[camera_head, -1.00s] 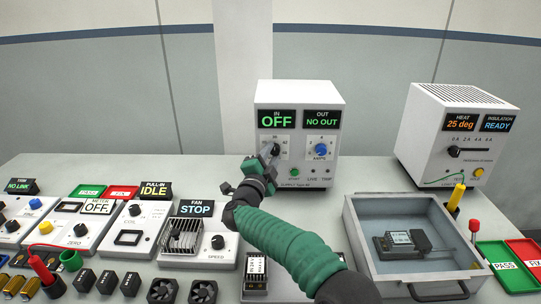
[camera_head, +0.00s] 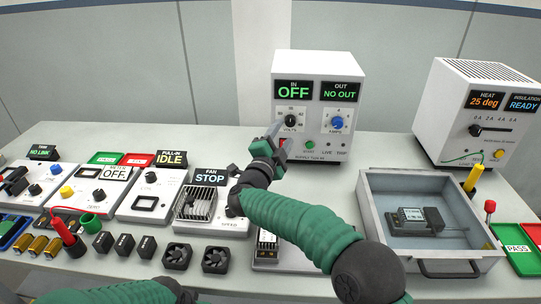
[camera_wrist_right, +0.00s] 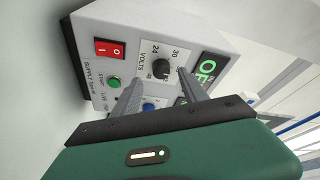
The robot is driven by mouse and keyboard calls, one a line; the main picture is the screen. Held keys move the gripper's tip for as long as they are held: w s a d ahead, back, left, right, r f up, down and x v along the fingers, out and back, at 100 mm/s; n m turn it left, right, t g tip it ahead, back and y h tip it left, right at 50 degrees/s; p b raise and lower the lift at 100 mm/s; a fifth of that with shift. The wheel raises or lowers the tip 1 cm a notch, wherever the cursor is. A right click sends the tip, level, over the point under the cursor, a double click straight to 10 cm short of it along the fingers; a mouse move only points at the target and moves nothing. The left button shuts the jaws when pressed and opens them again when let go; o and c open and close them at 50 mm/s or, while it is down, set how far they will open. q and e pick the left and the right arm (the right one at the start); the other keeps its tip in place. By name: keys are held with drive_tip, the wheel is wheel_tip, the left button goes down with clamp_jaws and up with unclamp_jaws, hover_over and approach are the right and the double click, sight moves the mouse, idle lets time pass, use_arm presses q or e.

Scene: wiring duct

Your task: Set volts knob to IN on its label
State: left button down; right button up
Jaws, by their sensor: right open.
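The volts knob (camera_head: 290,121) is a black round knob on the white power supply (camera_head: 315,149), under the display reading IN OFF (camera_head: 294,90). In the right wrist view the knob (camera_wrist_right: 162,65) has small printed numbers around it, 30 and 24 among them; its pointer direction is too small to tell. My right gripper (camera_head: 275,130) is open just in front of the supply, at the knob's lower left. In the wrist view its fingertips (camera_wrist_right: 157,82) are spread on either side of the knob, with no clear contact. My left arm shows along the bottom edge; its gripper is out of view.
The blue amps knob (camera_head: 337,123), green start button (camera_head: 310,145) and red rocker switch (camera_wrist_right: 110,48) are close by. A grey tray (camera_head: 375,210) and a heat tester (camera_head: 480,110) stand to the right.

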drive_tip(key=v, duration=1.2)
drive_tip(key=shift+s+f, duration=0.1)
